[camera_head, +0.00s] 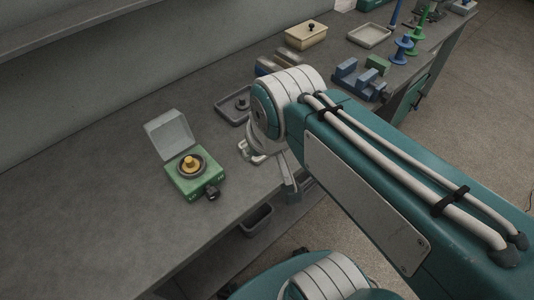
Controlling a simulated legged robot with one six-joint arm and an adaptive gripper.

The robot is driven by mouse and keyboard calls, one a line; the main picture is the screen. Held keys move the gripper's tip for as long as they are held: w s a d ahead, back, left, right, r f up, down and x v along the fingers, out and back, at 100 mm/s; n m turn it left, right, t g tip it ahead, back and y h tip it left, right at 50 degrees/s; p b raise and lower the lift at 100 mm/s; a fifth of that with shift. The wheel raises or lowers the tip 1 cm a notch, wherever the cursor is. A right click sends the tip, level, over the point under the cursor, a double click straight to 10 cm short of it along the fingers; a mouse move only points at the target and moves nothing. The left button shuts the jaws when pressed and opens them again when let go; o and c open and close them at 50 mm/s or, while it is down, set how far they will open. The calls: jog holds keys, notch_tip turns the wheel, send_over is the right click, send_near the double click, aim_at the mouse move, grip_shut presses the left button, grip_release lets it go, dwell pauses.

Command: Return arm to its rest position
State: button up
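My teal arm (385,165) reaches in from the right over the bench edge. It bends at a white-and-teal joint (285,95) above the bench. Pale grey parts (252,151) show just below this joint, near the bench's front edge. They may belong to my gripper, but the joint and arm cover much of that area. I cannot make out two clear fingertips, whether the gripper is open or shut, or whether it holds anything.
A grey bench (90,215) runs along the wall. A green box (193,177) with a raised lid stands left of the arm. A dark tray (231,109) lies behind the joint. Blue blocks (352,76), a beige box (306,36) and a pale tray (369,36) stand farther back.

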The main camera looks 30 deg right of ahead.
jog(key=shift+s+d+f+t, duration=0.15)
jog(key=shift+s+d+f, duration=0.05)
jog(key=shift+s, duration=0.3)
jog(key=shift+s+d+f+t, duration=0.15)
jog(key=shift+s+d, duration=0.05)
jog(key=shift+s, duration=0.3)
dwell(0.6)
